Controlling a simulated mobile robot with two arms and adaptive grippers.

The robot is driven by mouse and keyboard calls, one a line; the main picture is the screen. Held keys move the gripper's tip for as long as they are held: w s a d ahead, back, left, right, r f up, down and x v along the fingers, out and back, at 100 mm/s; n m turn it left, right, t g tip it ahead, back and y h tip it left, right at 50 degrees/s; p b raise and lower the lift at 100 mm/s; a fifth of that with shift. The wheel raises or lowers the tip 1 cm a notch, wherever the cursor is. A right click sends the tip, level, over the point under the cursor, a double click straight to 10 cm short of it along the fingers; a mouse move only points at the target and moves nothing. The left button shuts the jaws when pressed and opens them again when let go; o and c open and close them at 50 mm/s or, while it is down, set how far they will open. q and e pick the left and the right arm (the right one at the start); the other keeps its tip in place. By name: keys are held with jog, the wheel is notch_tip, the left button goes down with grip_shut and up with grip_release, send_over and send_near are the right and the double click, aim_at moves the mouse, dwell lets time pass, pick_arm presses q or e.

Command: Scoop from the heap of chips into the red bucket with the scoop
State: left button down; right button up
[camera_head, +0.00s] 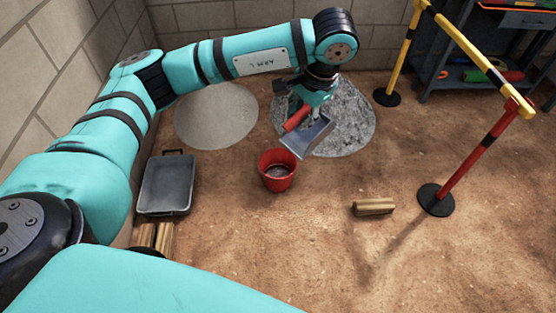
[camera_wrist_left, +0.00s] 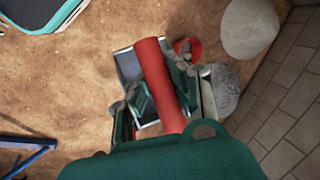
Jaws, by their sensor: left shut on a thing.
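My left gripper (camera_head: 313,103) is shut on the red handle of the scoop (camera_head: 311,137). The wrist view shows the gripper's fingers (camera_wrist_left: 158,88) on either side of the red handle (camera_wrist_left: 154,72). The scoop's grey metal pan is tilted, above and behind the red bucket (camera_head: 264,168), over the near-left edge of the coarse grey heap of chips (camera_head: 350,118). I cannot tell whether the pan holds chips. The bucket stands upright; its inside looks greyish, contents unclear. In the wrist view the bucket (camera_wrist_left: 195,45) is partly hidden. My right gripper is out of view.
A smooth pale heap (camera_head: 215,115) lies left of the chips. A grey tray (camera_head: 166,186) and wood pieces (camera_head: 166,238) lie at left. A wooden block (camera_head: 373,207) lies right of the bucket. A red-and-yellow barrier (camera_head: 468,160) stands at right, with a workbench (camera_head: 480,50) behind it.

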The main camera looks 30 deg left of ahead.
pick_arm(q)
jog(key=shift+r+g+y+p, duration=0.8)
jog(key=shift+r+g+p, duration=0.75)
jog(key=shift+p, duration=1.9)
jog(key=shift+f+m+g+p, duration=0.15)
jog(key=shift+m+g+p, duration=0.2)
jog(key=shift+p, duration=0.15)
jog(key=shift+f, duration=0.1)
